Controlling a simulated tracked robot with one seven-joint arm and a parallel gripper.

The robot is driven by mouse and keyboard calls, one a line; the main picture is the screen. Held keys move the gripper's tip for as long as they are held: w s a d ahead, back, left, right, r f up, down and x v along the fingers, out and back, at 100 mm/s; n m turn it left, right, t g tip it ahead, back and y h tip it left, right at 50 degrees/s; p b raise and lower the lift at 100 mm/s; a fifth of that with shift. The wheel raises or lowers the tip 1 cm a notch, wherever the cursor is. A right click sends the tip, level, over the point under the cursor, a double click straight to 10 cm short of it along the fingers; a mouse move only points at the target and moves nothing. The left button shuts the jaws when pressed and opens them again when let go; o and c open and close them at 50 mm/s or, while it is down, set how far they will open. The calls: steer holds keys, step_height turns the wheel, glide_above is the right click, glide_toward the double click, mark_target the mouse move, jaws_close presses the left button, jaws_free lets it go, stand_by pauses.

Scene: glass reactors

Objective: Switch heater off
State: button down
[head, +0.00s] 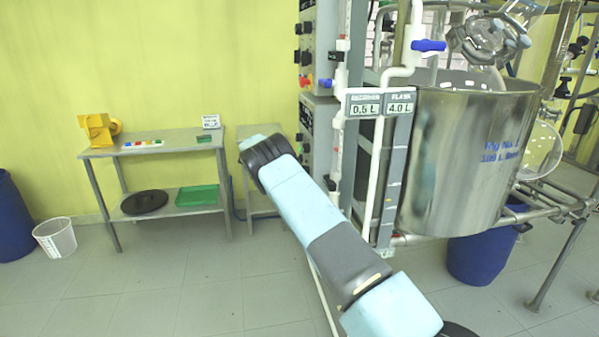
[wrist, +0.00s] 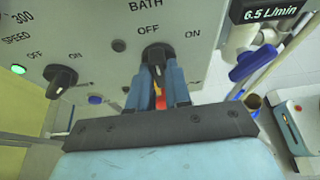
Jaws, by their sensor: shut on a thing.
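A black knob (wrist: 157,56) sits on a grey control panel (wrist: 190,28) in the wrist view, under the word BATH, with OFF at its left and ON at its right. My gripper (wrist: 157,76) is shut on this knob, with a blue finger on each side of its lower part. The knob stands roughly upright; its exact pointer direction is hard to tell. A small red and yellow piece shows between the fingers. The control boxes (head: 319,45) stand at the upper middle of the head view. My gripper is hidden there.
A 6.5 L/min display (wrist: 270,12) is at the right. A steel vessel (head: 465,160) stands right of the boxes in the head view.

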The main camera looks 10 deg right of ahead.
steer(key=c, duration=1.1)
jaws_free()
steer(key=shift+o, duration=0.2)
steer(key=shift+a, duration=0.1)
steer(key=v, duration=1.3)
steer(key=shift+w+a, duration=0.15)
steer(key=shift+a, duration=0.2)
